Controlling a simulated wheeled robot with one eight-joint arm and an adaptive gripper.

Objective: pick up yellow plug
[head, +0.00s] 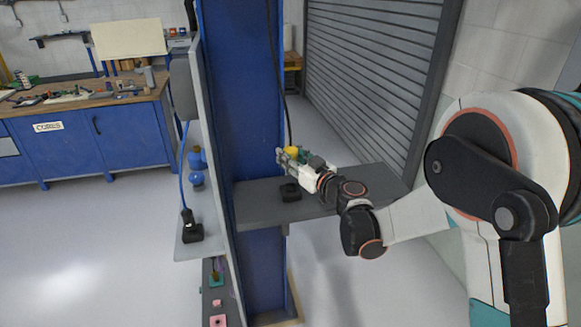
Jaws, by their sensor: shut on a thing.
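The yellow plug (291,152) is at the end of my gripper (283,157), above the grey shelf. A dark cable runs up from it along the blue column. My gripper is shut on the plug, and its fingers hide part of it. A black socket block (290,192) sits on the shelf just below the gripper.
The grey shelf (255,208) juts from the blue column (245,90). On the left, a second shelf (190,250) carries a black block (192,232) with a blue cable. A workbench (80,112) stands back left. A roller shutter (370,80) is behind.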

